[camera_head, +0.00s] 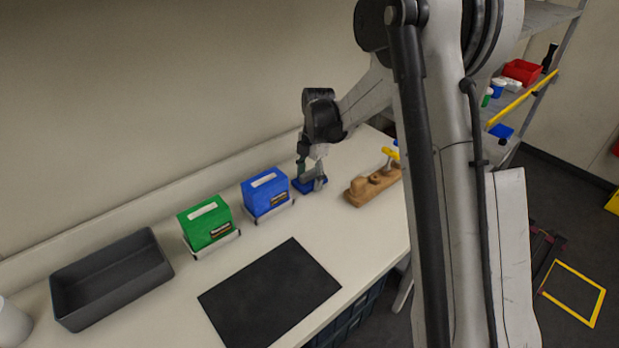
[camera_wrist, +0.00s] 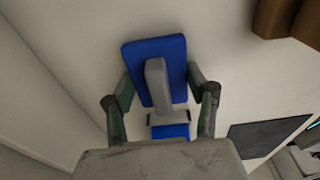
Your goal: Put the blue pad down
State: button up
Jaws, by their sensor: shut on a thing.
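The blue pad (camera_head: 319,186) is a flat blue slab with a grey upright grip on top, at the back of the bench in the head view. It also shows in the wrist view (camera_wrist: 136,58). My gripper (camera_head: 313,172) points down over it. In the wrist view, the fingers of my gripper (camera_wrist: 159,82) stand on both sides of the pad and are shut on it. The pad is at or just above the bench top; I cannot tell if it touches.
A blue box (camera_head: 265,193) and a green box (camera_head: 206,224) stand in holders left of the pad. A wooden block (camera_head: 373,187) is close on the right. A black mat (camera_head: 270,293) lies in front, and a grey tray (camera_head: 110,280) stands at far left. Bench between pad and mat is bare.

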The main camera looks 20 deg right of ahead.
jog(key=shift+f, duration=0.25)
jog(key=o, duration=1.3)
